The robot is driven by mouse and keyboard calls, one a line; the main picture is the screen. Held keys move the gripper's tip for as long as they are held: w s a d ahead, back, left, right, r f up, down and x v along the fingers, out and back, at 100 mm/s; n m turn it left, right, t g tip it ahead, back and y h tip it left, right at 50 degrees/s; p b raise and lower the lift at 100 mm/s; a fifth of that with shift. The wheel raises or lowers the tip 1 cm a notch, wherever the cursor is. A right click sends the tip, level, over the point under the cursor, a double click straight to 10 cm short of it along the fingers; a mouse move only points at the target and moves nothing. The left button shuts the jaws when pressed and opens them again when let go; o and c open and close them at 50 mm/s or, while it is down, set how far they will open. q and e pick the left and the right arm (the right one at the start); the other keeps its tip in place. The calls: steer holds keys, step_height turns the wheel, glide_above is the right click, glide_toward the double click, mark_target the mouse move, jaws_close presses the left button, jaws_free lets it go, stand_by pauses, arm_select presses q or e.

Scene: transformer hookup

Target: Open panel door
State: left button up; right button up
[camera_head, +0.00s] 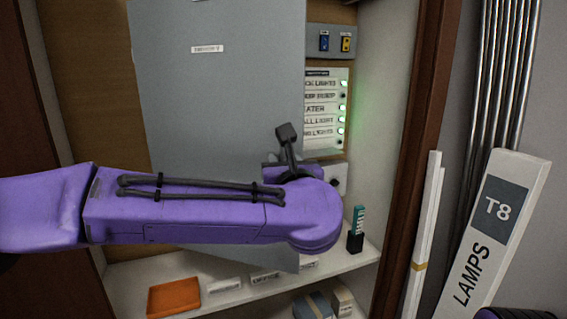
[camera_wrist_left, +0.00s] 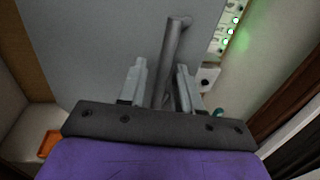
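The panel door (camera_head: 220,100) is a large grey sheet with a small white label. It stands ajar, its right edge clear of the switch panel (camera_head: 325,110) with lit green lamps. A dark grey handle (camera_head: 288,135) sticks out from the door; it also shows in the left wrist view (camera_wrist_left: 174,50). My left gripper (camera_wrist_left: 160,78) is at the door, its two fingers apart with the handle between them. A gap shows on the handle's left side; the right finger overlaps it in view, and contact cannot be told. In the head view my purple wrist hides most of the fingers.
A white shelf (camera_head: 247,296) below holds an orange tray (camera_head: 174,297) and a dark holder with a teal item (camera_head: 357,229). A brown frame post (camera_head: 412,150), a LAMPS box (camera_head: 497,235) and metal rods (camera_head: 508,70) stand on the right.

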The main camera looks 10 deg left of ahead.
arm_select(q)
steer(key=b+v, duration=0.3)
steer(key=v, duration=0.7)
steer(key=shift+s, duration=0.25)
steer(key=shift+d, duration=0.1)
steer(key=shift+c, duration=0.2)
